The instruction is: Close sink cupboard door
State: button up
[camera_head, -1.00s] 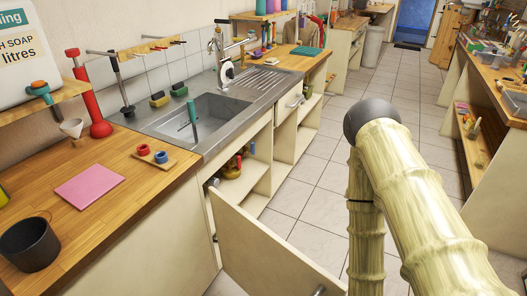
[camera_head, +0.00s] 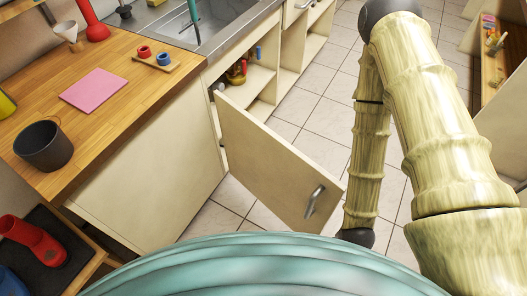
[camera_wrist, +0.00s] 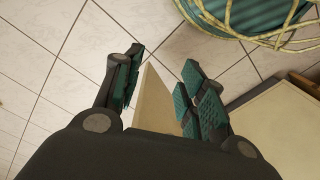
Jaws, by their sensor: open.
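The sink cupboard door (camera_head: 270,160) is a cream panel that stands open, swung out from the cupboard below the sink. Its metal handle (camera_head: 314,200) is near the free edge, on the face towards me. In the head view my gripper is not clearly seen; my arm comes down just right of the door's free edge. In the wrist view my gripper (camera_wrist: 162,88) is open, with dark fingers and green pads. A narrow cream panel, apparently the door (camera_wrist: 153,98), shows between the fingers; I cannot tell whether they touch it. The handle is not seen there.
The cupboard's open shelves (camera_head: 246,86) hold small coloured items. The wooden counter (camera_head: 100,130) at left carries a pink sheet (camera_head: 94,91) and a dark pot (camera_head: 43,146). A low stand with a red boot (camera_head: 36,240) is at lower left. Tiled floor (camera_head: 300,95) lies beyond the door.

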aim_at(302, 194)
jog(key=u, duration=0.85)
jog(key=k, duration=0.5)
jog(key=z, duration=1.25)
